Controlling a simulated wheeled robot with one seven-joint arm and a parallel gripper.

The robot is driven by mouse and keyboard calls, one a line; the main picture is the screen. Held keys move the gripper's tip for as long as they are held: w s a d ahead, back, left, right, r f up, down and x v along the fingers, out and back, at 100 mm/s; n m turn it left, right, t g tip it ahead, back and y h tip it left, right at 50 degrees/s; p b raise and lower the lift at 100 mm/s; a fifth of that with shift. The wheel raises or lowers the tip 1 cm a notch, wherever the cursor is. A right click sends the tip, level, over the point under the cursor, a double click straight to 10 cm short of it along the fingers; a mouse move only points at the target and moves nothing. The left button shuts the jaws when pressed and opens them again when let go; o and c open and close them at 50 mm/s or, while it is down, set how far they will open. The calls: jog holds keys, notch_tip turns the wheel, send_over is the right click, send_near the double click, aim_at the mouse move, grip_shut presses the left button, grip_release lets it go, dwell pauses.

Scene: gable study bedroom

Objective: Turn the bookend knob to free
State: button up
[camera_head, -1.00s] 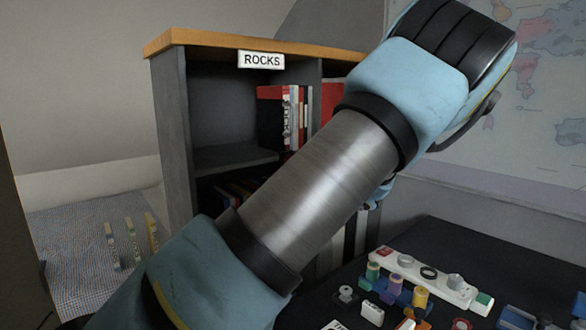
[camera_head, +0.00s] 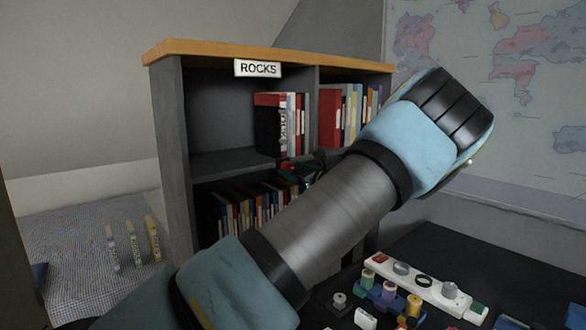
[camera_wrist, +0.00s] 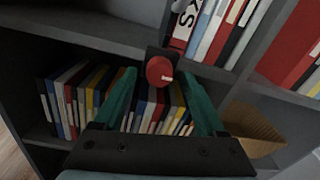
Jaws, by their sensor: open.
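The bookend knob (camera_wrist: 160,70) is a round red knob with a pale mark on its right side, on a dark mount (camera_wrist: 153,55) at the shelf edge in the wrist view. My gripper (camera_wrist: 157,76) is open, with one green finger on each side of the knob and gaps between them and it. I cannot tell how far the fingertips reach along the knob. In the head view my gripper (camera_head: 308,173) is small and partly hidden at the bookcase's middle shelf, below a red and black book (camera_head: 268,132).
The grey bookcase (camera_head: 171,140) has a wooden top and a ROCKS sign (camera_head: 258,69). Books (camera_wrist: 70,97) fill the lower shelf behind my fingers. A brown box (camera_wrist: 253,130) stands at the lower right. A dark desk with small coloured parts and a white strip (camera_head: 425,284) is at right.

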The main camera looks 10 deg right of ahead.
jog(key=shift+w+a, duration=0.15)
jog(key=shift+w, duration=0.1)
grip_shut()
dwell(0.5)
